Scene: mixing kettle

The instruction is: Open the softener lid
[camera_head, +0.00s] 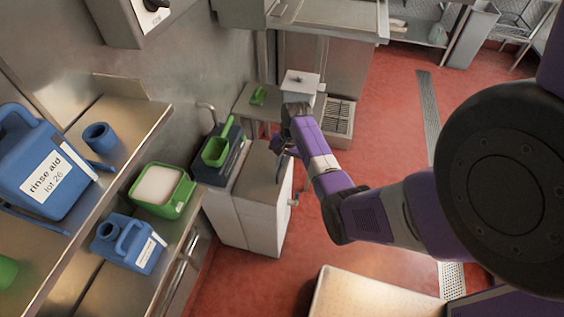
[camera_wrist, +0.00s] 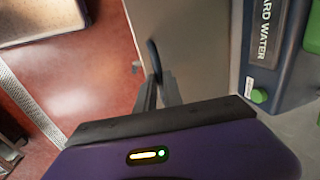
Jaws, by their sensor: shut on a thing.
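The softener (camera_head: 265,215) is a pale cabinet standing on the red floor beside the wall counter. Its flat grey-brown lid (camera_head: 256,175) lies on top and looks closed; the lid also fills the upper middle of the wrist view (camera_wrist: 190,35). A dark handle (camera_wrist: 153,52) stands up near the lid's edge. My gripper (camera_head: 281,158) is at the lid's right side in the head view. In the wrist view my gripper's fingers (camera_wrist: 158,88) are shut around the lower part of the handle. The exact contact is partly hidden by the fingers.
A dark container labelled hard water (camera_wrist: 265,55) stands beside the lid, with a green scoop (camera_head: 216,150) on it. Blue jugs (camera_head: 45,165) and a green tub (camera_head: 162,188) are on the left shelves. Red floor (camera_head: 385,140) is open to the right.

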